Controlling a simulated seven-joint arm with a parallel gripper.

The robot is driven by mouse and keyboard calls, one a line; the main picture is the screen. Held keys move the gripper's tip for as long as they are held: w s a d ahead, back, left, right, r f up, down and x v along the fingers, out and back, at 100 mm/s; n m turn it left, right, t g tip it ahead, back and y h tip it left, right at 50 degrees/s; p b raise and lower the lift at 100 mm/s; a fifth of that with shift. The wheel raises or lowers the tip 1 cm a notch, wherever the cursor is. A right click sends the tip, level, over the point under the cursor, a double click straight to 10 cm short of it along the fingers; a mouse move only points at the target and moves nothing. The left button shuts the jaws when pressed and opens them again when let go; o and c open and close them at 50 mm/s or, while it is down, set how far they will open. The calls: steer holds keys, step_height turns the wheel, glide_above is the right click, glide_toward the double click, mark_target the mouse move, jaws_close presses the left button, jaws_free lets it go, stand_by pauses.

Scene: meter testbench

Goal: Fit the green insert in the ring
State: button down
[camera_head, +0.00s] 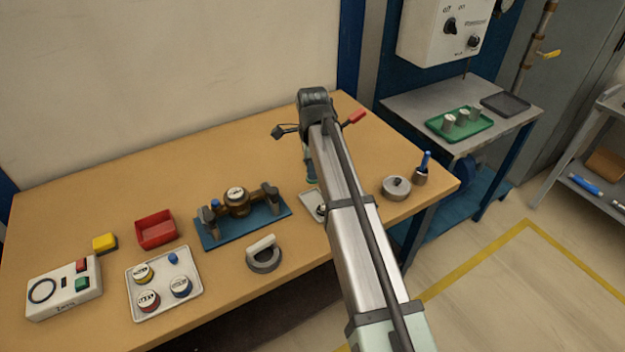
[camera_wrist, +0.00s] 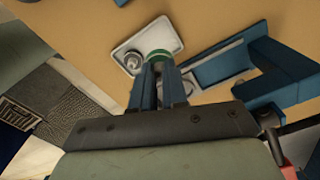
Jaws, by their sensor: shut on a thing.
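My gripper (camera_wrist: 157,68) is shut on the green insert (camera_wrist: 159,55), whose green rim shows at the fingertips in the wrist view. In that view the insert overlaps the small white tray (camera_wrist: 135,42); I cannot tell its height above it. A small round metal piece (camera_wrist: 131,61), perhaps the ring, sits in the tray beside the insert. In the head view the tray (camera_head: 308,197) and the metal piece (camera_head: 320,210) are partly hidden by my arm. My gripper (camera_head: 311,178) is mostly behind the arm there.
A blue board (camera_head: 226,230) with a brass meter body (camera_head: 237,203) lies left of the small tray. A grey ring-shaped part with a handle (camera_head: 264,254) stands in front. A round grey part (camera_head: 396,187) and a blue-handled tool (camera_head: 424,165) stand right of my arm.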

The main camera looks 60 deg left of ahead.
steer(key=shift+r, duration=0.6)
steer(key=shift+w+r, duration=0.3)
steer(key=w+d, duration=0.1)
steer(key=w, duration=0.9)
steer(key=shift+r, duration=0.45)
steer(key=shift+d+f, duration=0.1)
steer(key=shift+f, duration=1.8)
steer(key=shift+f, duration=2.35)
stand_by(0.5)
steer(key=c, duration=0.8)
jaws_free()
